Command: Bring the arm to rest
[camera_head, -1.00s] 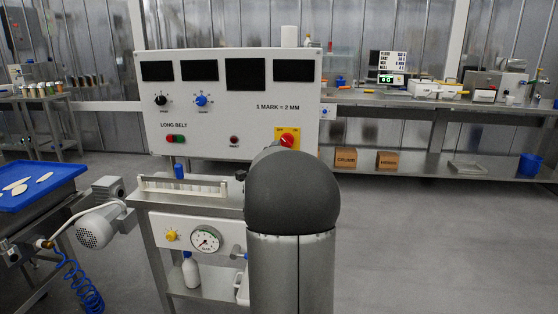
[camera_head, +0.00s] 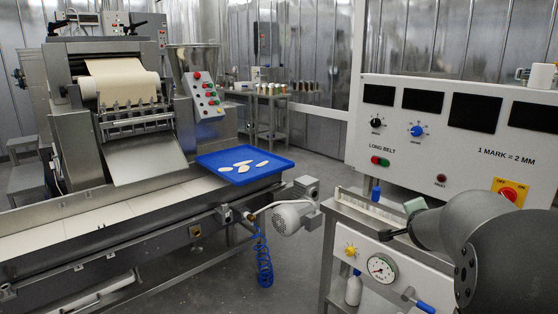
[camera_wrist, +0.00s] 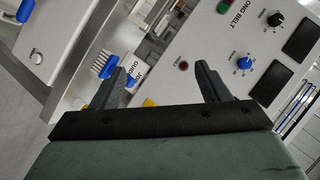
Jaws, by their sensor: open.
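My gripper (camera_wrist: 160,76) is open in the wrist view, its two dark fingers apart with nothing between them. The control panel and a blue-handled brush lie beyond the fingers there. In the head view my arm (camera_head: 480,240) reaches in from the right edge, in front of the control panel (camera_head: 440,140). Its green-grey end points left over the steel stand, and the fingers are small and partly hidden there. I cannot tell how far they are above the stand.
A blue tray (camera_head: 275,172) with several pale pieces sits at the belt's end. The pasta machine (camera_head: 135,110) fills the left. Open floor lies between belt and stand.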

